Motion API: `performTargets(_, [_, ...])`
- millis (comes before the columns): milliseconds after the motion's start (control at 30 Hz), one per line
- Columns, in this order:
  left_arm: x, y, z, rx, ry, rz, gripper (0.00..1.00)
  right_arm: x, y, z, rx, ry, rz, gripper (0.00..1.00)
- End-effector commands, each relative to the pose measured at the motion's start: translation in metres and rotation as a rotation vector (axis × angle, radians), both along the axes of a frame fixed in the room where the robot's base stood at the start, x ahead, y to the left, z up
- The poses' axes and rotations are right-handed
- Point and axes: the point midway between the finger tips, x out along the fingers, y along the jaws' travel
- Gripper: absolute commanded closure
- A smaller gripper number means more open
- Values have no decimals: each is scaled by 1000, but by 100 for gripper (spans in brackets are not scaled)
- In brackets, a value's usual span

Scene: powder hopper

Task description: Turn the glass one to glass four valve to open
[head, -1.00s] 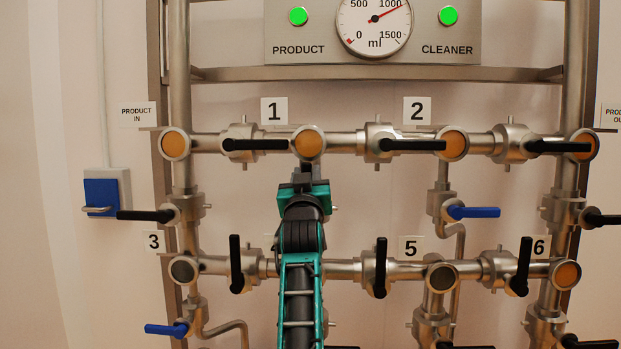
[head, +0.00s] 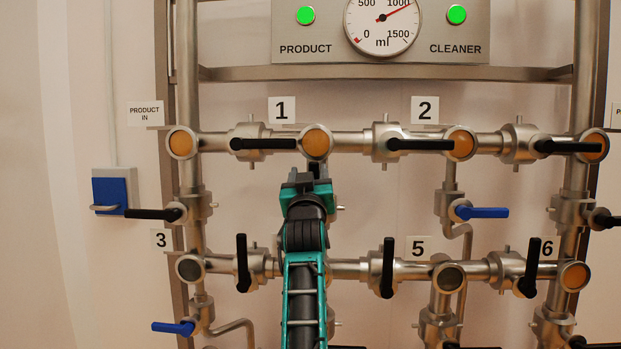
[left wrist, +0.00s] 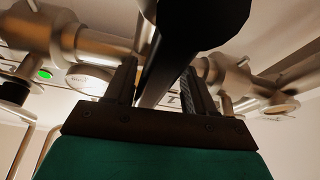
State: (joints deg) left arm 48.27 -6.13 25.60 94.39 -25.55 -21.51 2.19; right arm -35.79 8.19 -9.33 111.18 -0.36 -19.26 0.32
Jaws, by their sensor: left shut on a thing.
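The glass one to glass four valve sits on the vertical pipe below glass one (head: 317,142), the amber sight glass to the right of label 1. My left arm hides most of this valve and glass four in the head view. My left gripper (head: 318,171) is just below glass one, in front of that pipe. In the left wrist view, a black valve handle (left wrist: 178,60) runs between the two fingers of my left gripper (left wrist: 160,88), which is shut on it. The handle's angle is hard to tell. My right gripper is not in view.
Black handles of neighbouring valves lie level on the upper pipe, such as one by label 1 (head: 263,144). Upright handles stand on the lower pipe at left (head: 243,263) and right (head: 387,267) of my arm. A gauge (head: 383,20) is above.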

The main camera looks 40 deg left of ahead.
Motion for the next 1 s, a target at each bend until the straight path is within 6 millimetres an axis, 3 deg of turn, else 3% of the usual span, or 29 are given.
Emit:
performTargets(267, [-16,-8,-7,2,-4,5,51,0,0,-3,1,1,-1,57])
performTargets(733, [-83,-57,-43,0,1,1,51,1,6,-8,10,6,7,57])
performTargets(1000, [-98,-68,-50,1,2,2,51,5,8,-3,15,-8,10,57])
